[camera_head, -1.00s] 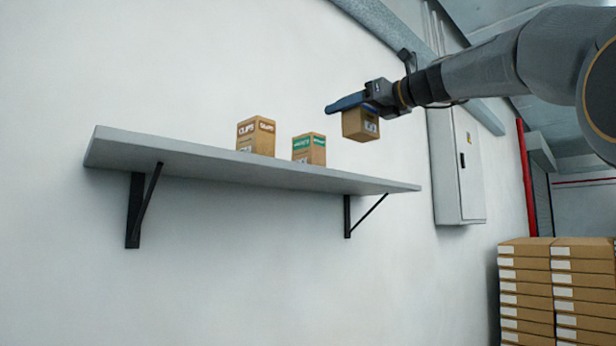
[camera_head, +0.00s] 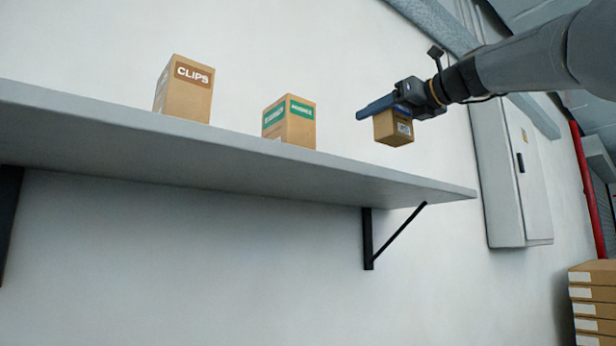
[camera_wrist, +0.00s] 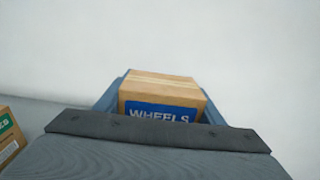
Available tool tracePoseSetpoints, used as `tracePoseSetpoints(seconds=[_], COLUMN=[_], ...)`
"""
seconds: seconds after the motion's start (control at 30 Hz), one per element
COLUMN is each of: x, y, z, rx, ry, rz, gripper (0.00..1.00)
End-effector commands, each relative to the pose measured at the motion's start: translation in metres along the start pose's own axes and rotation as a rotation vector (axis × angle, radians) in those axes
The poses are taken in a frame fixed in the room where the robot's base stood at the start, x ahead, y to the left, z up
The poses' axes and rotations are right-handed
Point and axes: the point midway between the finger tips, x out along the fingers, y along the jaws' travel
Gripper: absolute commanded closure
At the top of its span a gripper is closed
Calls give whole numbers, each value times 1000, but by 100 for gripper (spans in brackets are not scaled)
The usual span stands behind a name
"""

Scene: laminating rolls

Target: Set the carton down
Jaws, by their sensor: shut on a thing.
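My gripper (camera_head: 378,108) is shut on a small brown carton (camera_head: 393,129) in the head view and holds it in the air above the right part of the shelf (camera_head: 330,172). In the wrist view the held carton (camera_wrist: 163,92) sits between the blue fingers and shows a blue label reading WHEELS. Its underside appears clear of the shelf. How high it hangs I cannot tell exactly.
A green-labelled carton (camera_head: 290,122) stands on the shelf left of the held carton, and its edge shows in the wrist view (camera_wrist: 8,138). A CLIPS carton (camera_head: 185,90) stands further left. The shelf's right end looks bare. A grey wall cabinet (camera_head: 510,170) is at right.

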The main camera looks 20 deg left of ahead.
Motion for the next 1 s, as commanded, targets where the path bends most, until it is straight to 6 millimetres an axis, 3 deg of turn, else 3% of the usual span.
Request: tracePoseSetpoints(seconds=[0.13,0.4,0.8,1.0], x=[0,-1,-1,-1], y=[1,0,-1,-1], z=[-12,-53,-94,-99], rx=[2,1,2,-1], ry=[-1,0,0,-1], rz=[2,-1,-2,-3], gripper=[73,73,73,73])
